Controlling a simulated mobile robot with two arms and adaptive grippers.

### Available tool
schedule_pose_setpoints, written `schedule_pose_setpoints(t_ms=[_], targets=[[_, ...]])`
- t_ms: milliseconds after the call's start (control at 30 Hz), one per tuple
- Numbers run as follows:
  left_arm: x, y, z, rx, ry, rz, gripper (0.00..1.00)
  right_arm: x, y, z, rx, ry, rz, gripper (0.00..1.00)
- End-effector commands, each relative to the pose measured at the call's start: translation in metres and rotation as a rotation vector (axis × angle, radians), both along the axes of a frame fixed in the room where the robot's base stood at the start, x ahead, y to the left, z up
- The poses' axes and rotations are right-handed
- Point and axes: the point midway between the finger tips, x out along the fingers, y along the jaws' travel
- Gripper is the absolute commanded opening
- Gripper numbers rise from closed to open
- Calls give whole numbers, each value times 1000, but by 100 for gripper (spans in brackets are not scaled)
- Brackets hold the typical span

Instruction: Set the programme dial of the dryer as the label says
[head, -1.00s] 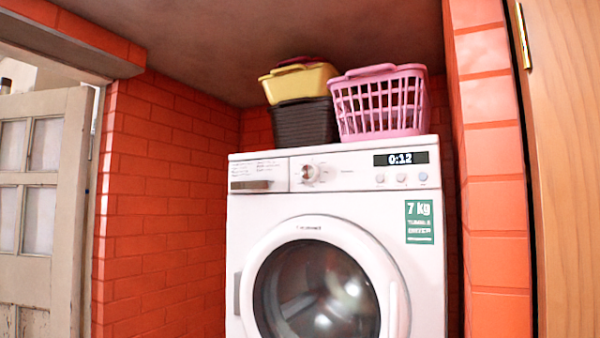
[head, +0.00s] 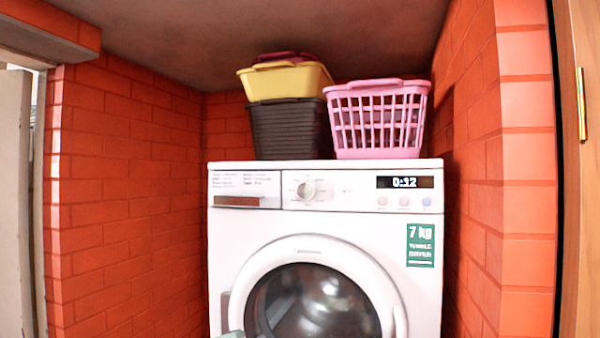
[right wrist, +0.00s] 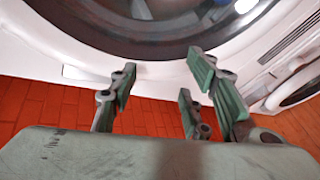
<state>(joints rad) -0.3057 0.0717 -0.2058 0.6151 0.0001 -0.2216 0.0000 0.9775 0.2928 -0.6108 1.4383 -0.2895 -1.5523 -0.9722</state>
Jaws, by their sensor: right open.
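The white dryer (head: 330,225) stands in a brick alcove, facing me. Its programme dial (head: 306,190) is a round knob left of centre on the control panel, with small marks around it too small to read. A printed label (head: 242,181) with fine unreadable text is on the panel's left end. A green label (head: 421,245) on the front reads 7 kg, with tumble dryer text. In the right wrist view my right gripper (right wrist: 160,80) is open and empty, in front of the round door's lower rim (right wrist: 150,80). My left gripper is not in view.
A display (head: 404,182) reads 0:12 above several small buttons. A yellow basket (head: 288,78) sits on a dark basket (head: 292,128), beside a pink basket (head: 378,118), all on top of the dryer. Brick walls (head: 130,170) stand close on both sides.

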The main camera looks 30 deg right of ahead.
Motion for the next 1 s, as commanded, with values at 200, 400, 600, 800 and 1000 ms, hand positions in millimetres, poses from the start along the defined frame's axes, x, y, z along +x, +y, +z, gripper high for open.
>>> schedule_pose_setpoints(t_ms=[200, 400, 600, 800, 1000], targets=[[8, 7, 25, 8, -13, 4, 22, -46, -24, 241, -272, -110, -118, 44], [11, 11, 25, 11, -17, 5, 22, -77, -52, 340, -409, -123, -233, 44], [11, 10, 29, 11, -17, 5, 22, -87, -67, 372, -452, -118, -279, 44], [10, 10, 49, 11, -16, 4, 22, -73, -91, 376, -453, -114, -281, 44], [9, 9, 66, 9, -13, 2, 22, -55, -116, 375, -452, -116, -280, 44]])
